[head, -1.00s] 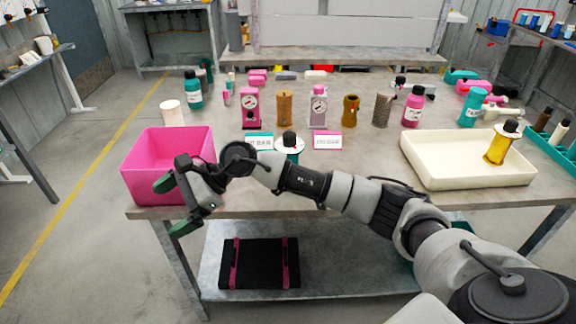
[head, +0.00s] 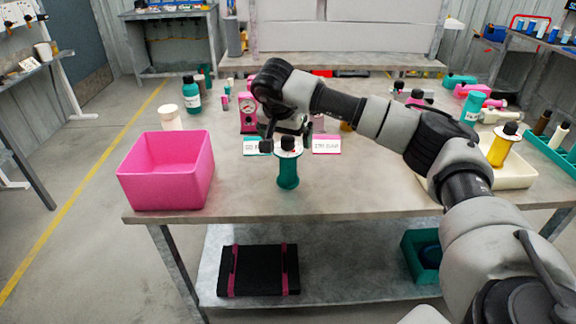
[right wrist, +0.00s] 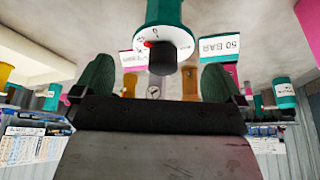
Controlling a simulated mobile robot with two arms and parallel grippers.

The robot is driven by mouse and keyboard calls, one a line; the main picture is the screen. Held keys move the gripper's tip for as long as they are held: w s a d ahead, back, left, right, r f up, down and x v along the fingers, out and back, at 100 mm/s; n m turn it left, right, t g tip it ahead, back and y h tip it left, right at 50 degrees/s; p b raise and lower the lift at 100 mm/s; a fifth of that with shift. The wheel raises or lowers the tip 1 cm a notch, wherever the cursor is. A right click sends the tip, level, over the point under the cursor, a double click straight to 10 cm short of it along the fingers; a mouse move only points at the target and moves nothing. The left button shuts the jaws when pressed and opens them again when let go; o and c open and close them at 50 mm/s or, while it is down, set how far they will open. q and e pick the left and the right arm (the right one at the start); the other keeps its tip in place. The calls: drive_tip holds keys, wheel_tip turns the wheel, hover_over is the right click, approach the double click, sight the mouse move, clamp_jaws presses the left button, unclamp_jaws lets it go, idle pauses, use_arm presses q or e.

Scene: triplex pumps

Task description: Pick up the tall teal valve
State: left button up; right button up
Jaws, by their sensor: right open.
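The tall teal valve (head: 288,174) stands upright near the table's front edge in the head view. It has a teal body, a white round collar and a dark knob on top. In the right wrist view the valve (right wrist: 166,12) appears upside down, with its white dial (right wrist: 160,46) and dark knob between the fingers. My right gripper (right wrist: 160,80) is open, with one dark green finger on each side of the knob and not visibly touching it. In the head view my right gripper (head: 284,140) is at the valve's top, partly hidden by my arm. My left gripper is not in view.
A pink bin (head: 166,172) stands left of the valve. A cream tray (head: 512,175) with a yellow valve (head: 502,146) is at the right. Label cards (head: 326,144) and several pumps and bottles stand behind. The table front beside the valve is clear.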

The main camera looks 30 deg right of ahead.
sight(287, 139)
drive_tip(key=x, duration=0.5)
drive_tip(key=shift+w, duration=0.3)
drive_tip(key=c, duration=1.2)
drive_tip(key=shift+c, duration=0.8)
drive_tip(key=shift+r, duration=0.1)
